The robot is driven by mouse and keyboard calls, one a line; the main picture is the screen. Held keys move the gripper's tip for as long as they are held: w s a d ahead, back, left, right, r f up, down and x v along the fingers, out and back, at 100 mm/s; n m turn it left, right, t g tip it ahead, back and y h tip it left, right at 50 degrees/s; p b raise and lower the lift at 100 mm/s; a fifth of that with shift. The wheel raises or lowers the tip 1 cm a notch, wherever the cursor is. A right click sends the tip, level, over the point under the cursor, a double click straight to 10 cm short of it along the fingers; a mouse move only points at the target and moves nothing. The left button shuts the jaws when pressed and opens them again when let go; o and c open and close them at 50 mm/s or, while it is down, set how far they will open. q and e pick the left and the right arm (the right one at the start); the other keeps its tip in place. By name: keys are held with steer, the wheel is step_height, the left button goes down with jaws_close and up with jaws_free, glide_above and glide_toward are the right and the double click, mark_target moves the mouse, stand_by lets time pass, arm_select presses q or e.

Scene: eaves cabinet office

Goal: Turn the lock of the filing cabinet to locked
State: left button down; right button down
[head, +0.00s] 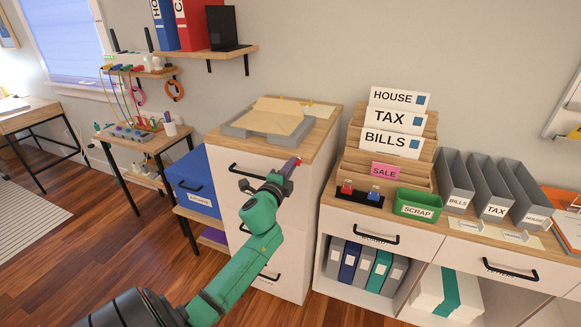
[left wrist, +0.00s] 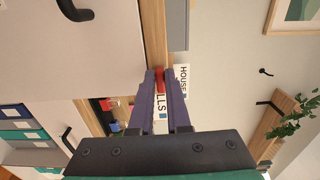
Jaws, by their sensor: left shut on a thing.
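The filing cabinet (head: 298,225) is white with a wooden top and black handles. My left gripper (head: 290,166) is at the upper right corner of its front, just below the wooden top. A small red piece (head: 298,161) shows at the fingertips. In the left wrist view the two purple fingers (left wrist: 161,76) are shut on this red piece (left wrist: 159,78), beside the wooden top edge. The fingers hide most of it, and the lock's face and its angle cannot be made out. My right gripper is not in view.
A grey tray with a tan folder (head: 275,115) lies on the cabinet top. To the right is a long counter with sorter signs, a green scrap box (head: 418,204) and grey file holders (head: 490,185). A blue box (head: 192,182) stands left of the cabinet.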

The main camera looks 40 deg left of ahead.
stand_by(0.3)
arm_select(q)
steer(key=c, duration=0.9)
jaws_free()
steer(key=b+v, duration=0.2)
steer(key=v, duration=1.2)
steer(key=shift+s+d, duration=0.15)
steer(key=shift+s, duration=0.1)
steer(key=shift+f, duration=0.15)
